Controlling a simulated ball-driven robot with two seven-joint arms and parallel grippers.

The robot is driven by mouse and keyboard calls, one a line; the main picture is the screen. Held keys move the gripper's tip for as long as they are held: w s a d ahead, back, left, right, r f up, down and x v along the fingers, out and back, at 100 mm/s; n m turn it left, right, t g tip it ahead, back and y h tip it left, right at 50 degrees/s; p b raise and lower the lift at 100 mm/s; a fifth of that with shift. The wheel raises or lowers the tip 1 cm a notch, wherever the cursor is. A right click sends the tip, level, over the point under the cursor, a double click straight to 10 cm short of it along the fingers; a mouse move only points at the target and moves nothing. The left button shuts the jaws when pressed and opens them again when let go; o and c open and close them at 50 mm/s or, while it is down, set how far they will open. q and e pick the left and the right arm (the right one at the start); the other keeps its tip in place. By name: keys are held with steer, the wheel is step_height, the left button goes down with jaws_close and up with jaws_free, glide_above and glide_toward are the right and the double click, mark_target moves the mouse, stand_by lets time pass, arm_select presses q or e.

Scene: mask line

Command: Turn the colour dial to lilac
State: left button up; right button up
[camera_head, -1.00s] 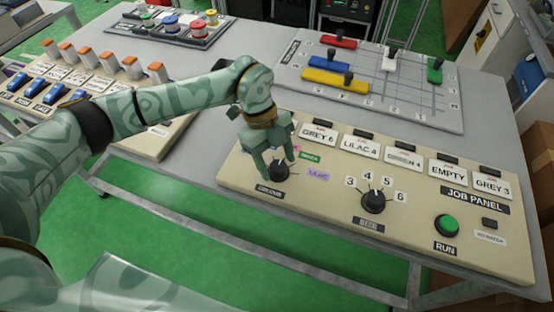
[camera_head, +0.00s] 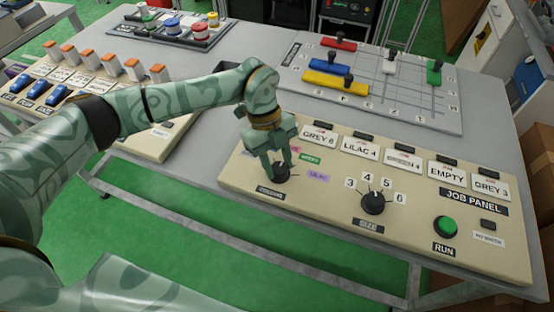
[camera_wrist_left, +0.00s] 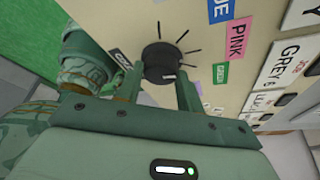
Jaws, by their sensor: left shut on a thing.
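The colour dial (camera_head: 281,174) is a round black knob at the left end of the cream job panel. The lilac label (camera_head: 318,176) lies right of the dial. The green label (camera_head: 309,158) and the pink label (camera_wrist_left: 237,39) are around it. Which label the dial points at is unclear.
On the same panel are a second black dial (camera_head: 374,203) with numbers 3 to 6, a green RUN button (camera_head: 446,226) and a row of job cards (camera_head: 360,147). A slider board (camera_head: 400,110) lies behind. Orange-topped levers (camera_head: 113,66) stand left, beyond my arm.

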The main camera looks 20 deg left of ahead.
arm_select(q)
steer(key=m, duration=0.2)
steer(key=shift+w+d+r+m+g+y+p, duration=0.1)
steer(key=shift+r+m+g+y+p, duration=0.05)
steer(key=shift+m+g+y+p, duration=0.55)
steer(key=shift+m+y, duration=0.1)
steer(key=shift+m, duration=0.8)
steer(key=m+y, duration=0.1)
steer(key=m, duration=0.2)
steer(key=shift+d+m, duration=0.1)
steer(key=shift+m, duration=0.2)
steer(key=shift+d+m+y, duration=0.1)
steer(key=shift+m+y, duration=0.8)
steer(key=shift+m, duration=1)
steer(key=o, duration=1)
